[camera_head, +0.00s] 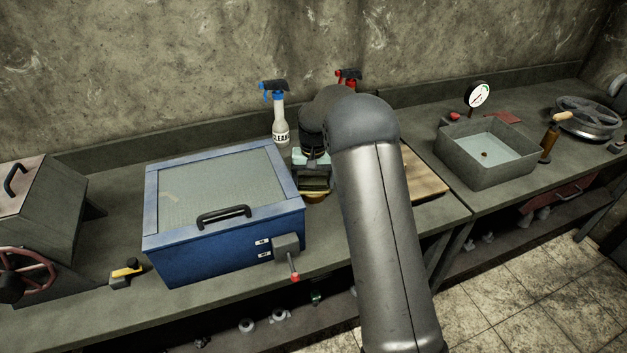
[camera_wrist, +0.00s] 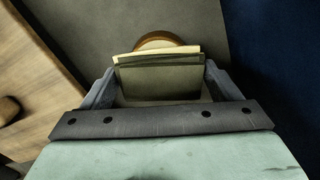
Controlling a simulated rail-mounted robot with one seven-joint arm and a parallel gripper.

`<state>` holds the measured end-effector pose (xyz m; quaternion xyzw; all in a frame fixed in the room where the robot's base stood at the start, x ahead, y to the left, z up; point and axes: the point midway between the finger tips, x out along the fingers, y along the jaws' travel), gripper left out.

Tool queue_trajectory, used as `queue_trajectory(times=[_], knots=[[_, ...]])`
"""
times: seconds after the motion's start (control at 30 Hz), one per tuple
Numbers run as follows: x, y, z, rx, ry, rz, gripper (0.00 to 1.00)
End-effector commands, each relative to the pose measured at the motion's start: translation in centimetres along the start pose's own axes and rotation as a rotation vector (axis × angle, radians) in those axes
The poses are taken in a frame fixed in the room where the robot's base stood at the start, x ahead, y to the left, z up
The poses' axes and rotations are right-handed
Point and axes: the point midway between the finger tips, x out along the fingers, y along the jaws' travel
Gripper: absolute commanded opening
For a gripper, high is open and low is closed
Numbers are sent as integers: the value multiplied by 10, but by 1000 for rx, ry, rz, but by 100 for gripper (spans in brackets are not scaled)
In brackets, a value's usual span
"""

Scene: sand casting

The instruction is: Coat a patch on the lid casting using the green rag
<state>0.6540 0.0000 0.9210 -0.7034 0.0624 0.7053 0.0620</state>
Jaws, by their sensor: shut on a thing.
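My gripper (camera_head: 313,178) is low over the bench, between the blue box and the wooden board. In the wrist view my gripper (camera_wrist: 161,75) is shut on a folded, dull yellow-green piece that looks like the green rag (camera_wrist: 158,78). The rag (camera_head: 314,187) also shows as a small strip under my gripper in the head view. A round orange-brown dish (camera_wrist: 160,41) is just beyond the rag's edge; I cannot tell whether they touch. A grey, round spoked casting (camera_head: 585,116) lies on the far right bench; I cannot tell whether it is the lid casting.
The blue box (camera_head: 205,258) with a handle stands close to the left of my gripper. A wooden board (camera_head: 425,172) lies at right, partly behind my arm. A spray bottle (camera_head: 280,128) stands behind. A grey basin (camera_head: 487,170) and a gauge (camera_head: 478,95) are farther right.

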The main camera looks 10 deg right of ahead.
Motion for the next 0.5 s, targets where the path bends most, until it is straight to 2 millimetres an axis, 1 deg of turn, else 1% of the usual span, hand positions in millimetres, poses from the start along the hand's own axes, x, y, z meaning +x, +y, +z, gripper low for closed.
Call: queue_trajectory(times=[0.1,0.5], knots=[[-12,0,0,0,3,0,65],[-45,0,-1,0,3,-1,65]])
